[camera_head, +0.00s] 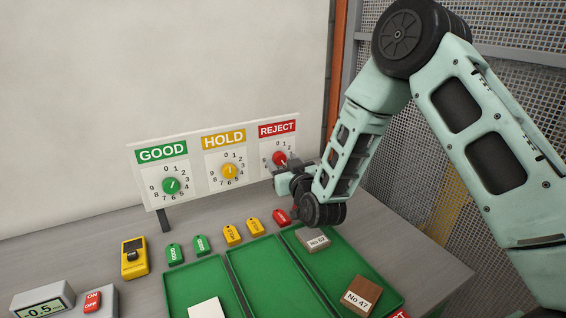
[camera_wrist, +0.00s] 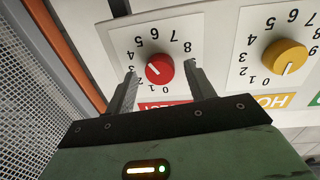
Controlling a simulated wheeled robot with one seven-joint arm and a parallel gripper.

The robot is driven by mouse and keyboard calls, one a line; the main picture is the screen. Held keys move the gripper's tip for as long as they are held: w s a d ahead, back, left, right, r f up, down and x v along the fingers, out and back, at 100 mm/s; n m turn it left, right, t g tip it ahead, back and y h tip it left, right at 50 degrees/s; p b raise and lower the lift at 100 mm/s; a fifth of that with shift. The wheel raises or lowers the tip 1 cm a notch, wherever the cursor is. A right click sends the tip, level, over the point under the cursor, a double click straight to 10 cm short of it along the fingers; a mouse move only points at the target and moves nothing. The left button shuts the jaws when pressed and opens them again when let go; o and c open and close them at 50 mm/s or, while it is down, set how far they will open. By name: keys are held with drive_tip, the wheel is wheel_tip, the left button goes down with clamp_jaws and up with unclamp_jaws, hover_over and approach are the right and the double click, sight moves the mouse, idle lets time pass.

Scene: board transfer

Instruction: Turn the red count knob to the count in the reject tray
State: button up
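The red count knob (camera_head: 279,158) is on the REJECT dial of the upright panel. In the wrist view the red knob (camera_wrist: 160,70) sits between my gripper's fingers (camera_wrist: 160,78), which are open with a gap on each side. Its white mark points left in that upside-down view, around 2 or 3. In the head view my gripper (camera_head: 287,175) is right at the REJECT dial. The reject tray (camera_head: 335,268) is the right-hand green tray. It shows two labelled blocks, "No 62" (camera_head: 317,240) and "No 47" (camera_head: 360,296); its front end is cut off.
The yellow HOLD knob (camera_head: 230,171) and green GOOD knob (camera_head: 171,186) stand left of the red one. Several coloured tags lie before the panel, including a red one (camera_head: 281,217). A yellow device (camera_head: 134,258) and a scale (camera_head: 42,304) are at left. Wire mesh stands at right.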

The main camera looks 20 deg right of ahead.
drive_tip(key=c, duration=1)
drive_tip(key=shift+o, duration=0.2)
drive_tip(key=shift+f+n+b, duration=0.1)
drive_tip(key=shift+n+b, duration=0.2)
drive_tip(key=shift+b, duration=0.25)
drive_tip(key=n+b, duration=0.1)
drive_tip(key=b, duration=0.1)
drive_tip(key=n+b, duration=0.2)
drive_tip(key=b, duration=0.1)
drive_tip(key=shift+f+n, duration=0.2)
drive_tip(key=shift+n, duration=0.1)
drive_tip(key=n+b, duration=0.4)
drive_tip(key=shift+n+t+b, duration=0.3)
drive_tip(key=shift+n, duration=0.1)
drive_tip(key=n+y+b, duration=0.1)
drive_tip(key=n+b, duration=0.3)
drive_tip(key=n, duration=0.1)
drive_tip(key=shift+n, duration=0.4)
drive_tip(key=shift+d+r+n+y+b, duration=0.1)
drive_tip(key=shift+n+y+b, duration=0.3)
drive_tip(key=shift+n+b, duration=1.15)
drive_tip(key=shift+n+p, duration=0.45)
drive_tip(key=shift+n, duration=0.1)
